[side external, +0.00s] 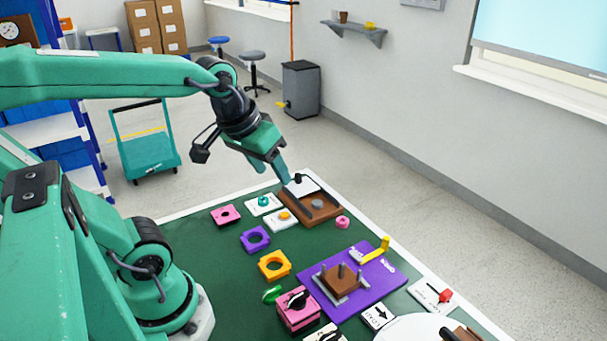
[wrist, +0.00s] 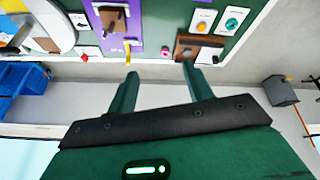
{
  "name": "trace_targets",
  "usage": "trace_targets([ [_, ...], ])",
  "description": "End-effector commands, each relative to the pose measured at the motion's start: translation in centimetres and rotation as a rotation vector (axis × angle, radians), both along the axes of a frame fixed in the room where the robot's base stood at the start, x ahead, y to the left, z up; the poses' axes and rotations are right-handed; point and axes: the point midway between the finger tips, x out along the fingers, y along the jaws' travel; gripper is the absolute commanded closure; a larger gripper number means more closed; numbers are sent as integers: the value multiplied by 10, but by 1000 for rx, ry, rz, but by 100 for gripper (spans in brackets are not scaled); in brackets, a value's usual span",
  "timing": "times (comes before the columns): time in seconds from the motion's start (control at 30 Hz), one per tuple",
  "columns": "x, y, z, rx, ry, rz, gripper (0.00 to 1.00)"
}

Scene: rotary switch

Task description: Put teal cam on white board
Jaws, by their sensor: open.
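The teal cam (side external: 263,201) is a small round piece on a white card. It also shows in the wrist view (wrist: 231,23) at the upper right. A white board (side external: 302,187) with a black knob sits at the far end of a brown base (side external: 322,212). In the wrist view this white board (wrist: 205,59) is partly hidden behind a finger. My gripper (wrist: 159,72) is open, with nothing between its fingers. In the side view, its fingertips (side external: 286,181) are by the white board's left edge; whether they touch it is unclear.
An orange piece (side external: 285,215) on a white card lies between the teal cam and the brown base. A pink square (side external: 226,215), purple square (side external: 255,238) and orange square (side external: 274,265) lie nearby. A purple board (side external: 365,298) with upright posts stands nearer. Bare green table lies left of the squares.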

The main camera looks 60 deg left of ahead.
Motion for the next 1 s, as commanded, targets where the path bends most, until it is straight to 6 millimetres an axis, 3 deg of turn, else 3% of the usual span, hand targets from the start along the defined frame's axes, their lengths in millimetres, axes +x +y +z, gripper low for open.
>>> trace_targets([
  [0.3, -26, -24, 0, 87, -67, -263, 49],
  [1.0, -27, -25, 0, 94, -70, -281, 49],
])
